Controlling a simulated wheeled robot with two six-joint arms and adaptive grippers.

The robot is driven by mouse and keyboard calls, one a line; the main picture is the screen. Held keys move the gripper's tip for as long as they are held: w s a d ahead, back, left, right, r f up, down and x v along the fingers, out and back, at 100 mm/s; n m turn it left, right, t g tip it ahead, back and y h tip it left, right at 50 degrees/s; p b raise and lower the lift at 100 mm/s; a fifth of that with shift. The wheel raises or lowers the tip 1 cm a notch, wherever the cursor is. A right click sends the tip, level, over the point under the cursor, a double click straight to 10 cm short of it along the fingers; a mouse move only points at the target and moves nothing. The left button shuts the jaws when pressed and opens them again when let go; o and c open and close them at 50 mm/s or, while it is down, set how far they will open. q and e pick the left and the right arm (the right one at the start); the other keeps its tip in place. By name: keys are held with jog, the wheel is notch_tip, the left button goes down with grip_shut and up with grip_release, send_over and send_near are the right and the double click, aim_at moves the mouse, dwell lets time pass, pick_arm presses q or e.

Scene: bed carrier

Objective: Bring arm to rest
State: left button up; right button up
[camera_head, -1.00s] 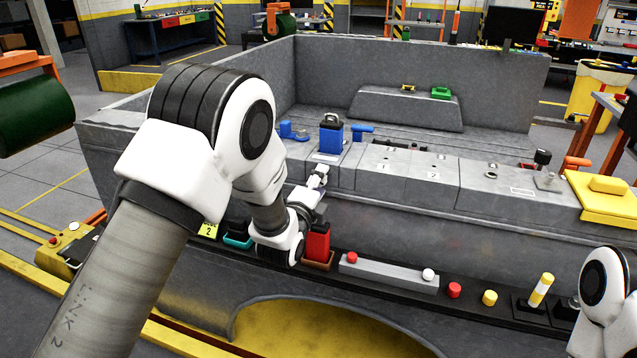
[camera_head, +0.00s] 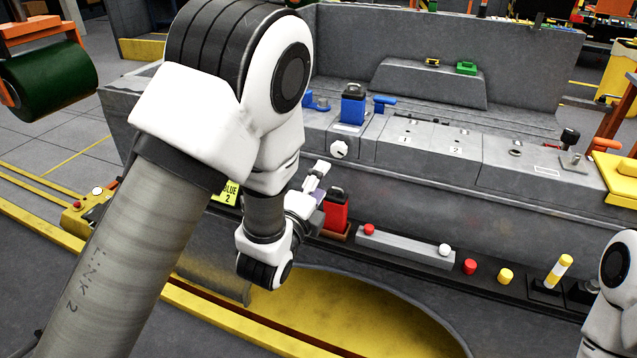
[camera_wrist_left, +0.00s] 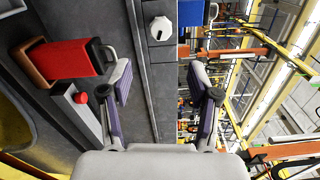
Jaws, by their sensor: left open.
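My left arm comes in from the left in the head view, bent at a large white elbow. My left gripper (camera_head: 318,180) is small and partly hidden there, in front of the grey carrier's face, close to the red block (camera_head: 336,208) and below the white dial (camera_head: 339,149). In the left wrist view its two fingers are spread apart with nothing between them (camera_wrist_left: 163,82). The red block (camera_wrist_left: 65,60) and the dial (camera_wrist_left: 161,28) lie to the left of and beyond the fingers. Only a white link of my right arm shows at the right edge; its gripper is out of frame.
The grey carrier (camera_head: 420,205) fills the middle. A blue block (camera_head: 353,106) stands on its ledge. A grey bar (camera_head: 405,246) with a red and a white knob lies on the front shelf. A green roller (camera_head: 50,80) is at left. Open floor (camera_head: 60,255) lies left.

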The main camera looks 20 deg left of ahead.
pick_arm(q)
jog(key=shift+f, duration=0.1)
dwell(0.3)
jog(key=s+a+f+n+g+p, duration=0.1)
jog(key=s+a+f+n+g, duration=0.2)
jog(key=f, duration=0.5)
jog(key=s+f+g+y, duration=0.1)
jog(key=s+f+g, duration=0.2)
jog(key=s+f, duration=0.35)
jog(key=s+a+f+n+g+p, duration=0.1)
jog(key=s+a+f+n+g, duration=0.15)
jog(key=f, duration=0.75)
jog(key=s+f+n+g, duration=0.4)
jog(key=s+n, duration=0.3)
jog(key=s, duration=0.3)
jog(key=s+f+n+g, duration=0.5)
jog(key=s+n, duration=0.2)
jog(key=s, duration=0.4)
jog(key=shift+s+d+n+g+h, duration=0.15)
jog(key=shift+d+n+g+h, duration=0.2)
jog(key=shift+d, duration=0.1)
